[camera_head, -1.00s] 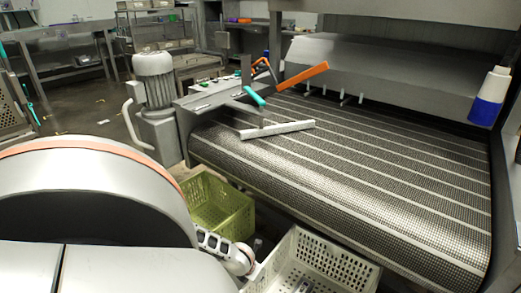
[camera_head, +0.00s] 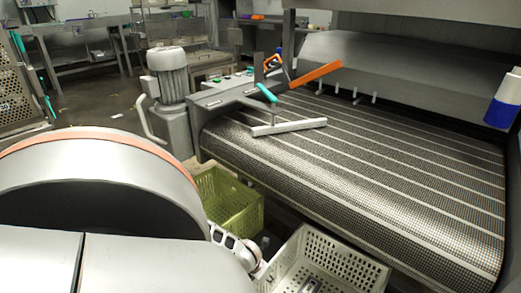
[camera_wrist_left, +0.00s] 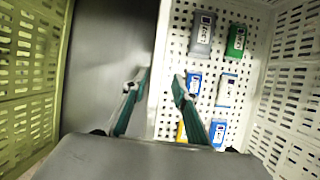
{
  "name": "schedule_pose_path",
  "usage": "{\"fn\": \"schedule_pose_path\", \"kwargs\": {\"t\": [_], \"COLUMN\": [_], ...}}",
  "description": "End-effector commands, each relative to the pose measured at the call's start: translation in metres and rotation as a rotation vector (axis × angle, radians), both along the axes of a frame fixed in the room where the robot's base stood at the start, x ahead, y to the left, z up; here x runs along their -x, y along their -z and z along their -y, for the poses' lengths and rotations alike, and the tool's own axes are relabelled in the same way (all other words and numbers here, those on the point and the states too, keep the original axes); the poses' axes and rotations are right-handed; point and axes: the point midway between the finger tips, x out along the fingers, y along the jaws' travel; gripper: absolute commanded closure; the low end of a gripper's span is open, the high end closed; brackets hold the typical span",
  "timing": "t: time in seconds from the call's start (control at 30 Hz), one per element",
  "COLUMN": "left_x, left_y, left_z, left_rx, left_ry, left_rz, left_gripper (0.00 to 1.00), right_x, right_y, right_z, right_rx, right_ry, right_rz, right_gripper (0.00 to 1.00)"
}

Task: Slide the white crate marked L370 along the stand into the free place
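A white perforated crate (camera_head: 345,262) stands at the lower middle of the head view, to the right of a green crate (camera_head: 230,205). I cannot read a mark on it. The left wrist view looks down into the white crate (camera_wrist_left: 180,20), which holds several small labelled packs in grey, green, blue and yellow. My left gripper (camera_wrist_left: 154,80) is open, its teal-tipped fingers apart. One finger is over the grey surface outside and the other over the crate's inside, with the crate's near wall between them. Contact cannot be told. My right gripper is out of view.
A bare grey strip of the stand (camera_wrist_left: 105,60) lies between the green and white crates. A mesh conveyor (camera_head: 370,165) runs beside the white crate, with a white bar (camera_head: 288,127) on it. A motor (camera_head: 172,85) stands behind the green crate.

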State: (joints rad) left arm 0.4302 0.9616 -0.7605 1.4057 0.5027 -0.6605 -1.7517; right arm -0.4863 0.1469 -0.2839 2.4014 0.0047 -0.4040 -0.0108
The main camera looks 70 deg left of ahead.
Motion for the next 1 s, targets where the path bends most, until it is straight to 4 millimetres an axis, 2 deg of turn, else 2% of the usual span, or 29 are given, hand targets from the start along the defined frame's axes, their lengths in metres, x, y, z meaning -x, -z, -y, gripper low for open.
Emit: {"fn": "schedule_pose_path", "kwargs": {"t": [0.3, 0.5, 0.7, 1.0], "left_x": [0.02, 0.03, 0.035, 0.035], "left_y": [-0.05, -0.076, -0.088, -0.09], "left_z": [0.009, 0.015, 0.018, 0.018], "left_rx": [0.001, 0.003, 0.005, 0.005], "left_ry": [0.005, 0.005, 0.002, 0.002], "left_rz": [-0.003, -0.003, -0.002, -0.002], "left_gripper": [0.72, 0.72, 0.72, 0.72], "right_x": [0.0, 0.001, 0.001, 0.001], "right_y": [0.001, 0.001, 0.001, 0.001], "right_z": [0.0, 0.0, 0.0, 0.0], "right_rx": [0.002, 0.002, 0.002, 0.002], "right_ry": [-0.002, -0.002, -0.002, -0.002], "right_rz": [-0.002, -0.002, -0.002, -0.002], "right_gripper": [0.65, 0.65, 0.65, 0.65]}}
